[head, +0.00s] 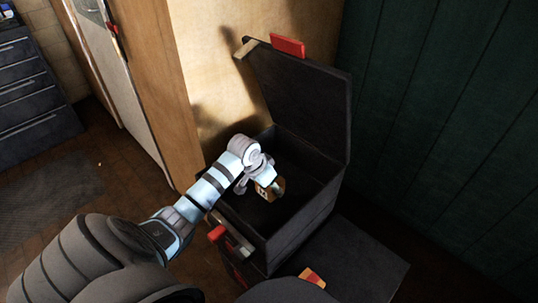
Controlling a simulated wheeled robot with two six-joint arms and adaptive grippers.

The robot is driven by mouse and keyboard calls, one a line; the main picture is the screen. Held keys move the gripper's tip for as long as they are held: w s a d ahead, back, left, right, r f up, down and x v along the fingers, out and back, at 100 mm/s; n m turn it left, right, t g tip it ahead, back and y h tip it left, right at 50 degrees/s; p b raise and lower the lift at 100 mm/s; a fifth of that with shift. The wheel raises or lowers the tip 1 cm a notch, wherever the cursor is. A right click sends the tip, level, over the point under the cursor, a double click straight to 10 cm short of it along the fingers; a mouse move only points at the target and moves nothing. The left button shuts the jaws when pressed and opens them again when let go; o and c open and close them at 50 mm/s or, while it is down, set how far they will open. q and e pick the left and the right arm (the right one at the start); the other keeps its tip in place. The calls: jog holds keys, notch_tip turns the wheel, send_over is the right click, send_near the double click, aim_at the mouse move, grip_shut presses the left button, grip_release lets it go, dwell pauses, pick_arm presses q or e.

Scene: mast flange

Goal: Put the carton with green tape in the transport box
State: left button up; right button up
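The transport box (302,222) is dark, with its lid raised at the back and a red piece on the lid's top edge. My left arm comes in from the lower left and reaches over the near wall into the box. My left gripper (264,182) is inside the opening at a small tan carton (273,190) with a dark mark on its side. The fingers are small and partly hidden, so I cannot tell whether they are closed on it. A teal patch shows at the carton's top, but I cannot tell tape from arm. My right gripper is not in view.
A small orange and red item (312,277) lies on a dark surface (358,262) in front of the box. A red latch (217,233) is on the box's near side. A wooden panel (158,80) stands behind, and a drawer cabinet (32,85) is at left.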

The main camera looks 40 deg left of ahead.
pick_arm(q)
jog(key=f, duration=0.2)
jog(key=f+b, duration=0.1)
jog(key=shift+w+f, duration=0.2)
jog(key=shift+f, duration=0.15)
jog(key=shift+s+r, duration=0.2)
jog(key=shift+r, duration=0.05)
jog(key=shift+s+r, duration=0.1)
jog(key=shift+s, duration=0.05)
jog(key=shift+f, duration=0.25)
jog(key=o, duration=1.3)
jog(key=shift+o, duration=0.2)
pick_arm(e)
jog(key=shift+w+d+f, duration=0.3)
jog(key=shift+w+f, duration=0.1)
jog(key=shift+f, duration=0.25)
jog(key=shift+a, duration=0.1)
